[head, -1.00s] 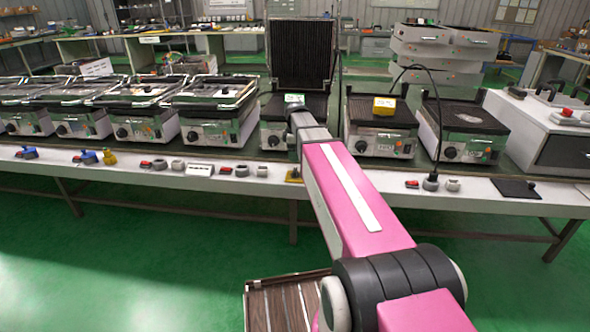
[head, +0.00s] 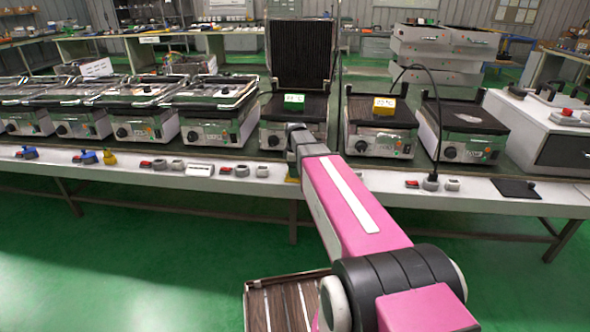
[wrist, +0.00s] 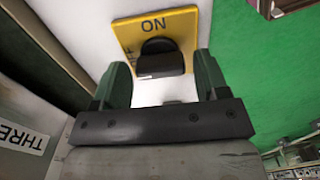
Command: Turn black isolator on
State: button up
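The black isolator knob (wrist: 158,62) sits on a yellow plate (wrist: 128,32) in the wrist view. The word ON is upside down at the plate's top edge, and part of another label shows left of the knob. My gripper (wrist: 162,64) is open, one green finger on each side of the knob. Both fingers look apart from it, with a wider gap on the right; depth is hard to judge. In the head view a sliver of the yellow plate (head: 291,180) shows at the table's front edge; my arm hides the knob and the fingers.
The white table (head: 225,176) carries several grills; one with a raised lid (head: 301,55) stands behind my arm. Small switches and connectors (head: 242,171) lie along the front edge, left of the plate.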

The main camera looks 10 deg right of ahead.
jog(key=c, duration=0.6)
jog(key=shift+m, duration=0.3)
jog(key=m, duration=0.8)
jog(key=shift+m, duration=0.4)
jog(key=m, duration=0.4)
jog(key=shift+m, duration=2.2)
